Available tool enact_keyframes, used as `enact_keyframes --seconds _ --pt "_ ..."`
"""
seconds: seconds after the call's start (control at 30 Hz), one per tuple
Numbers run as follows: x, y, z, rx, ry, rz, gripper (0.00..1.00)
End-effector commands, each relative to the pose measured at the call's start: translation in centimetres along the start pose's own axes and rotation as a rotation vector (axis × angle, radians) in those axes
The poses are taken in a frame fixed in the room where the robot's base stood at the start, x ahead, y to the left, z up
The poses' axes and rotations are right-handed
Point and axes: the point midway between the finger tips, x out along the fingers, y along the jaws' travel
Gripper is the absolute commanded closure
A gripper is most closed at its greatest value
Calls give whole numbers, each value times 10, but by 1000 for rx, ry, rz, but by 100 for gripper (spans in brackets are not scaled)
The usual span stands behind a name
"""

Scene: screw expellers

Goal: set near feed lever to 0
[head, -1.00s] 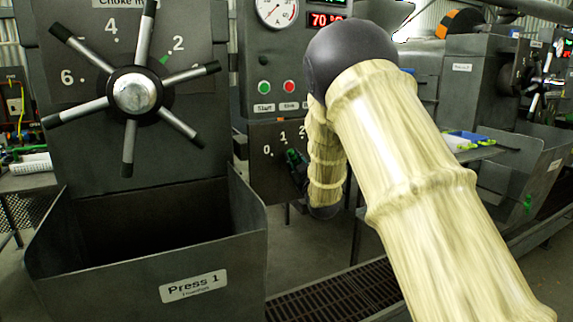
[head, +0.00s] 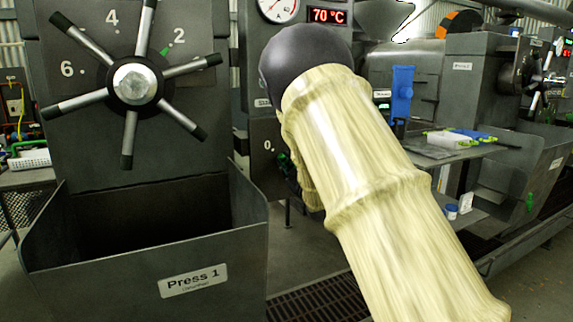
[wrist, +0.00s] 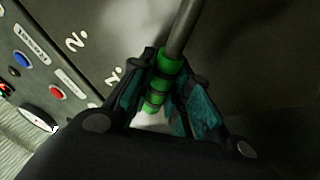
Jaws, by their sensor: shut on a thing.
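The near feed lever is a grey rod (wrist: 183,28) with a ribbed green grip (wrist: 161,82) in the wrist view. My gripper (wrist: 163,88) is shut around that green grip, one finger on each side. Two numerals show on the panel (wrist: 140,28) left of the lever, outside the fingers. In the head view, the feed panel (head: 266,170) shows its 0 mark left of the gripper. My arm hides the other marks, the lever and most of my gripper there, so the lever's exact setting cannot be read.
The Press 1 bin (head: 150,255) and the six-spoke choke wheel (head: 135,83) stand left of the feed panel. A red button (wrist: 56,92) and blue button (wrist: 21,58) show in the wrist view.

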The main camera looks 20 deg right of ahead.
Motion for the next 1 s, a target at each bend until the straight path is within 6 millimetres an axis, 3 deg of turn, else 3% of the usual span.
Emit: enact_keyframes --seconds 0.1,0.13,0.23,0.67,1.0 --pt "-2 -4 2 -1 -4 -6 100" --pt "-2 -4 2 0 -4 -6 78" --pt "-2 -4 2 0 -3 -6 60" --pt "-6 -2 1 0 -1 -3 59" --pt "-60 -2 1 1 -3 -4 59"
